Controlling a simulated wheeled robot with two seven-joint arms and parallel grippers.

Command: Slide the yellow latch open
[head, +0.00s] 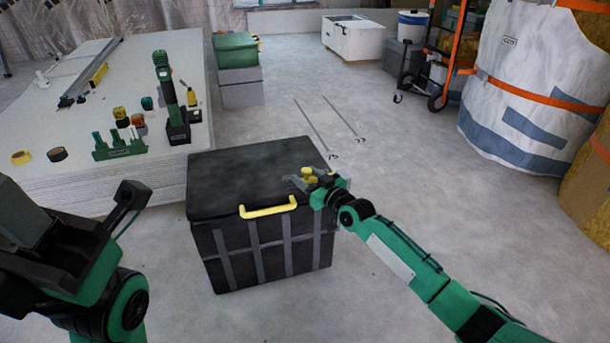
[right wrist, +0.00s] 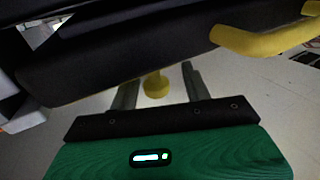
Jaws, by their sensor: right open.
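The yellow latch (head: 309,175) is a small knob at the right end of the black chest (head: 258,178), near the top edge. My right gripper (head: 307,179) is open at it, with fingers on either side. In the right wrist view the latch (right wrist: 156,86) stands between the two grey fingers, with a gap visible on both sides. The chest lid is down, and a yellow handle (head: 268,207) runs along its front edge. The handle also shows in the right wrist view (right wrist: 265,42).
A stack of pale boards (head: 110,185) with tools on it stands left of the chest. A green case (head: 236,50) sits behind. A large white bag (head: 525,85) stands at the right. The floor right of the chest is clear.

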